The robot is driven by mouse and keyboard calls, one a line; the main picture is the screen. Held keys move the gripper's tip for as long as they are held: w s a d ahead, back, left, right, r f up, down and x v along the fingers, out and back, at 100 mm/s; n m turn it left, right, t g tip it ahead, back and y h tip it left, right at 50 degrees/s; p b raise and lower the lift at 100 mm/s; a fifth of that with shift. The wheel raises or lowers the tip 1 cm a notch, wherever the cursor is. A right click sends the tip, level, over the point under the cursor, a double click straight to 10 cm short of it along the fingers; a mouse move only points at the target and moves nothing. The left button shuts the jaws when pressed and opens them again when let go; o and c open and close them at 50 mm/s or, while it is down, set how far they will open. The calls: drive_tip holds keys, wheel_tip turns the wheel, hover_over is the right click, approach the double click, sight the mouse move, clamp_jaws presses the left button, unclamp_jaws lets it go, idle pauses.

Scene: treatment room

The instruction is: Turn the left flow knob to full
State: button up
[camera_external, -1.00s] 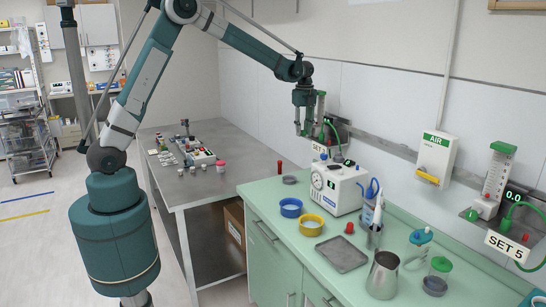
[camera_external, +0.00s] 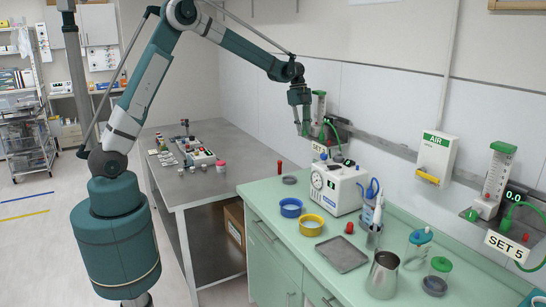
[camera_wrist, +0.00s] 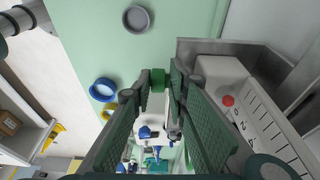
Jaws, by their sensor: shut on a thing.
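The left flowmeter (camera_external: 319,108) is a clear upright tube with a green cap on the wall rail, above a "SET" sign mostly hidden by other equipment. My gripper (camera_external: 303,132) is at its left side. In the wrist view my gripper (camera_wrist: 159,84) has its fingertips closed around the green left flow knob (camera_wrist: 157,79). The knob is largely covered by the fingers, and its turn position cannot be read. The flowmeter's white body with a red button (camera_wrist: 228,100) lies to the right of the fingers.
A white machine with a gauge (camera_external: 338,188) stands on the green counter below. Blue (camera_external: 290,207) and yellow (camera_external: 311,225) bowls, a tray (camera_external: 342,253) and a steel jug (camera_external: 383,274) are on the counter. A second flowmeter (camera_external: 497,178) with display is at right.

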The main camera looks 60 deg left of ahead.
drive_tip(key=shift+s+a+f+h+b, duration=0.15)
drive_tip(key=shift+h+b, duration=0.3)
drive_tip(key=shift+h, duration=0.45)
drive_tip(key=o, duration=0.7)
drive_tip(key=shift+s+r, duration=0.15)
drive_tip(key=shift+r, duration=0.05)
drive_tip(key=shift+f, duration=0.1)
drive_tip(key=shift+r, duration=0.2)
drive_tip(key=v, duration=1.1)
drive_tip(key=shift+a+r, duration=0.15)
drive_tip(key=shift+r, duration=0.2)
